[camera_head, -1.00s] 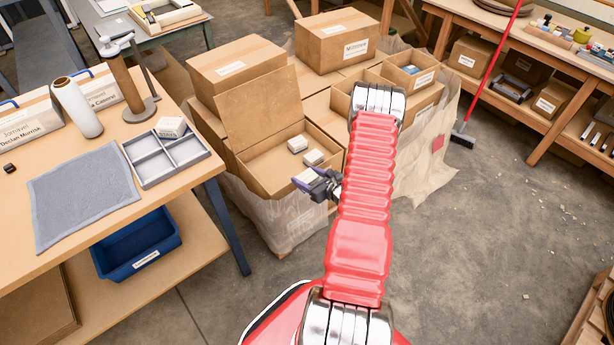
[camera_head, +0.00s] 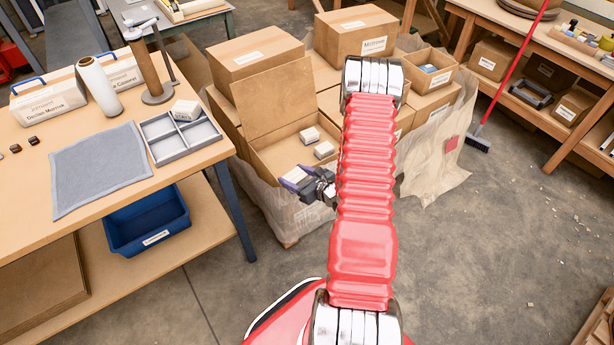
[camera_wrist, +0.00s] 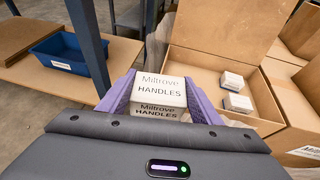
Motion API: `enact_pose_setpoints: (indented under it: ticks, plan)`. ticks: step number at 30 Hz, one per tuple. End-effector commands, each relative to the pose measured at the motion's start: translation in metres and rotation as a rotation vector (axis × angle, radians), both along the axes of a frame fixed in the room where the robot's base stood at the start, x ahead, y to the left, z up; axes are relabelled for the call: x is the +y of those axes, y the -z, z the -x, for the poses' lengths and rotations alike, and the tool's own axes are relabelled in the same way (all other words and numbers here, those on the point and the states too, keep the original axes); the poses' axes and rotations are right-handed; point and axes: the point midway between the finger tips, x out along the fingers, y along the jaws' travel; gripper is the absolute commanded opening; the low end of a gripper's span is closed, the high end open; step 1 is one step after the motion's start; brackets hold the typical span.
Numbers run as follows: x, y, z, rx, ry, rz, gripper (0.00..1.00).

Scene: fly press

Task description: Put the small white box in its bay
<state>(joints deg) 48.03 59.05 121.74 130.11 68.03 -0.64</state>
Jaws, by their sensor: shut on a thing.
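My gripper (camera_head: 300,184) is shut on a small white box (camera_wrist: 160,95) with "Miltrove HANDLES" printed on it. In the wrist view the box sits between the two purple fingers. In the head view, the held box (camera_head: 294,173) shows at the front left edge of the open carton (camera_head: 262,158). Two more white boxes (camera_head: 309,134) (camera_head: 324,149) lie inside that carton. A grey divided tray (camera_head: 163,159) lies on the workbench to the left. Another white box (camera_head: 185,110) is at its back right compartment; whether it sits fully inside is unclear.
The workbench (camera_head: 195,165) carries a grey cloth (camera_head: 98,170), a white roll (camera_head: 100,86) and a brown post on a round base (camera_head: 157,93). A blue bin (camera_head: 147,220) stands on its lower shelf. Stacked cartons (camera_head: 245,62) stand behind the open one.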

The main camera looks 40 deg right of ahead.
Motion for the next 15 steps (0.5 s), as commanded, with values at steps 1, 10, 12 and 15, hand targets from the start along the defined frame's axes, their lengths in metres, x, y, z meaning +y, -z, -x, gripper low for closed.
enact_pose_setpoints:
  ticks: [1, 10, 12, 15]
  plan:
    - [0.013, -0.009, -0.004, -0.002, -0.02, 0.001, 0.28]
    - [0.116, -0.067, -0.024, -0.004, -0.177, 0.002, 0.28]
    - [0.143, -0.081, -0.027, -0.004, -0.22, 0.002, 0.28]
    - [0.179, -0.1, -0.03, -0.003, -0.28, 0.003, 0.28]
